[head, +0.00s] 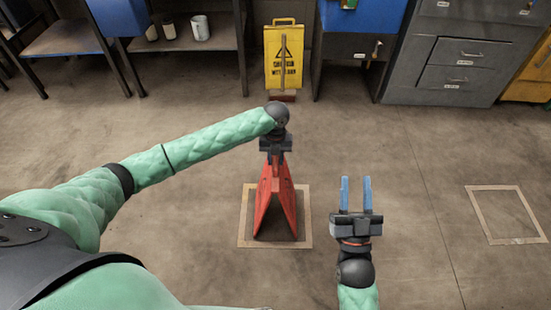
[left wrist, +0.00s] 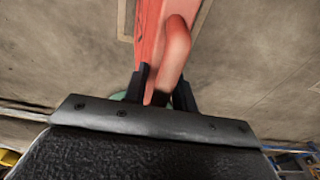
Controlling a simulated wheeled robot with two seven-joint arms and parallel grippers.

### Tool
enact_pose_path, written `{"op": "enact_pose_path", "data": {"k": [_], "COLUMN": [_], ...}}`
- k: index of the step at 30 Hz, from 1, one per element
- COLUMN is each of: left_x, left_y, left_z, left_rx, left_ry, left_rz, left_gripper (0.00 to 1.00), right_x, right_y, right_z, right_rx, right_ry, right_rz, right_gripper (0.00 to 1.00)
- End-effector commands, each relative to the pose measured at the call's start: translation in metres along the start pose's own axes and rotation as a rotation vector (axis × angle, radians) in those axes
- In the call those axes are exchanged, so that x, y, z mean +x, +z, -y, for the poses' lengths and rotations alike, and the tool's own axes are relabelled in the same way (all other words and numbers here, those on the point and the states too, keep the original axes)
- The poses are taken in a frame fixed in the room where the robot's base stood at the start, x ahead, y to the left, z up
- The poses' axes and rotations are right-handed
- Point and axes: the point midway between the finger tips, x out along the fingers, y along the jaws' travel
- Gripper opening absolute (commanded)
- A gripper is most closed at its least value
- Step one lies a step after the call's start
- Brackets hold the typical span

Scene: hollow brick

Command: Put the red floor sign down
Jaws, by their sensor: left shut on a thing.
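The red floor sign (head: 275,208) stands upright as a folded A-frame in the head view, over the left taped square (head: 243,230) on the floor. I cannot tell for sure whether its feet touch the floor. My left gripper (head: 275,158) is above it and shut on its top. In the left wrist view, the sign's red handle (left wrist: 175,50) lies between the fingers (left wrist: 160,88). My right gripper (head: 356,190) is to the right of the sign, its two blue fingers apart with nothing between them.
A yellow caution sign (head: 283,58) stands behind, near a workbench (head: 62,38) and grey drawer cabinets (head: 455,60). A second taped outline (head: 505,215) on the right floor is empty. The floor between is clear.

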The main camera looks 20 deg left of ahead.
Motion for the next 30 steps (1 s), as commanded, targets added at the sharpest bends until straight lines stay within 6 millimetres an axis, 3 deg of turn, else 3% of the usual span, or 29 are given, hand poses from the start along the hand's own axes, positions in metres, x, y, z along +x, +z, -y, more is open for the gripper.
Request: {"op": "enact_pose_path", "data": {"k": [8, 9, 12, 24, 27, 30], "left_x": [0.001, 0.002, 0.002, 0.000, -0.007, -0.017], "left_y": [0.000, 0.000, 0.000, 0.000, 0.000, 0.000], "left_z": [0.000, 0.000, 0.000, 0.000, 0.000, 0.000], "left_rx": [0.000, 0.000, 0.000, 0.000, 0.000, 0.000], "left_ry": [-0.001, 0.000, 0.000, 0.000, -0.001, 0.000], "left_rz": [0.001, 0.000, 0.000, 0.000, 0.001, 0.001], "left_gripper": [0.00, 0.31, 0.49, 0.49, 0.49, 0.49], "right_x": [-0.002, -0.003, -0.004, -0.003, 0.001, -0.010], "right_y": [0.007, 0.009, 0.010, 0.006, -0.001, 0.025], "right_z": [0.000, -0.001, -0.001, -0.001, 0.000, -0.001], "right_rx": [0.001, 0.001, 0.001, 0.000, 0.001, 0.008], "right_ry": [0.001, 0.001, 0.002, 0.001, 0.001, 0.006], "right_rz": [0.021, 0.024, 0.027, 0.016, 0.006, 0.091], "right_gripper": [0.36, 0.36, 0.36, 0.36, 0.36, 0.36]}}
